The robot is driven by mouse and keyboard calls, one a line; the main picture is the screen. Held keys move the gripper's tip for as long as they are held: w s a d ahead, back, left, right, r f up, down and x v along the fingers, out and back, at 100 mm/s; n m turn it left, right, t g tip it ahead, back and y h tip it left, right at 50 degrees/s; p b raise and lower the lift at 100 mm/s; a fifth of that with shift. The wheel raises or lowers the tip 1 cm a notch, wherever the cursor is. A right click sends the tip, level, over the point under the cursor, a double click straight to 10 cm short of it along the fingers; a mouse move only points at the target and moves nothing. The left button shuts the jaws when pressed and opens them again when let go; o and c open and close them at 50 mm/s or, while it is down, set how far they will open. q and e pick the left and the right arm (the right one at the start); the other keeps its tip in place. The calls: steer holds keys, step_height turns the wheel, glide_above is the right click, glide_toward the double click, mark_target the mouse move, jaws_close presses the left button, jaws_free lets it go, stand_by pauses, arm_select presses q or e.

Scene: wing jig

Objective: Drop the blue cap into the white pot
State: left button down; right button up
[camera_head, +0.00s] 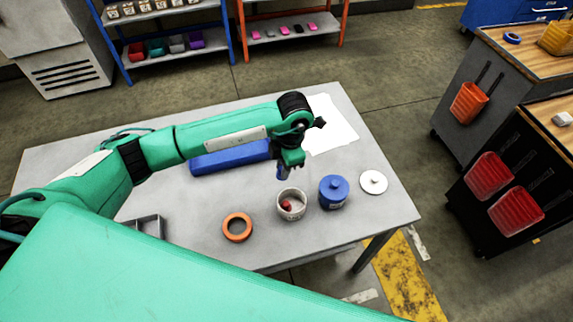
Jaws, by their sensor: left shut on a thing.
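My left gripper (284,167) points down above the table and is shut on the small blue cap (282,174), partly hidden by the fingers. The white pot (291,212) stands open on the table just below the gripper, slightly to its right. A small red thing (287,205) lies inside the pot. The cap is above the pot's far rim, and I cannot tell whether it is right over the opening. My right gripper is not in view.
A blue lidded pot (333,192) stands right of the white pot, with a white disc (373,182) beyond it. An orange ring (237,227) lies to the left. A long blue block (230,157) and a white sheet (328,126) lie behind on the grey table (390,209).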

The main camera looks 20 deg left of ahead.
arm_select(q)
steer(key=n+p, duration=0.1)
steer(key=n, duration=0.1)
steer(key=s+n, duration=0.1)
steer(key=d+n+p, duration=0.1)
steer(key=n, duration=0.1)
steer(key=shift+s+d+f+n+h+p, duration=0.1)
steer(key=shift+s+f+n+h+p, duration=0.05)
steer(key=shift+n+h+p, duration=0.2)
step_height(320, 180, down, 7)
steer(key=n+b, duration=0.2)
steer(key=b, duration=0.1)
steer(key=shift+s+d+g, duration=0.15)
steer(key=shift+s+g, duration=0.05)
steer(key=shift+g, duration=0.1)
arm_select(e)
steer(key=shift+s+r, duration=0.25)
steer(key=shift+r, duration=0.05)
arm_select(q)
steer(key=c, duration=1.2)
jaws_free()
steer(key=shift+o, duration=0.2)
